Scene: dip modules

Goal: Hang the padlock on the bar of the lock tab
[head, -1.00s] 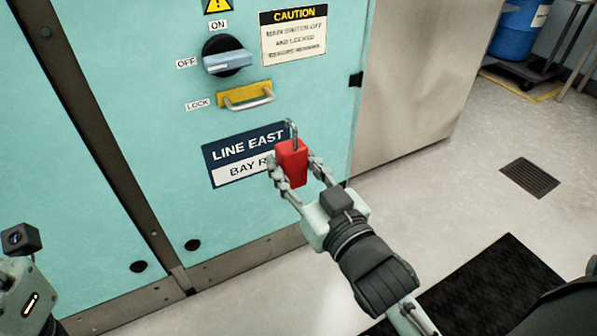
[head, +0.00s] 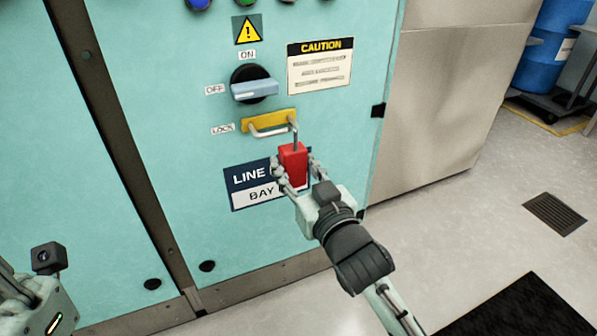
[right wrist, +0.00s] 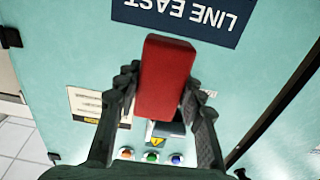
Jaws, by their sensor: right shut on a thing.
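The red padlock (head: 293,166) is upright in my right gripper (head: 293,176), which is shut on its body. Its grey shackle (head: 294,132) points up and overlaps the right end of the lock tab's bar (head: 270,132) in the head view; I cannot tell whether it is around the bar or in front of it. The yellow lock tab (head: 268,119) is on the teal cabinet under the rotary switch. The padlock's red body (right wrist: 166,78) fills the middle of the right wrist view and hides the tab. Part of my left arm shows at lower left, its fingers out of frame.
The rotary switch (head: 254,88) sits just above the tab, with a caution sign (head: 320,66) to its right. The blue nameplate (head: 245,178) is behind my right gripper. Open floor (head: 455,225) lies to the right of the cabinet.

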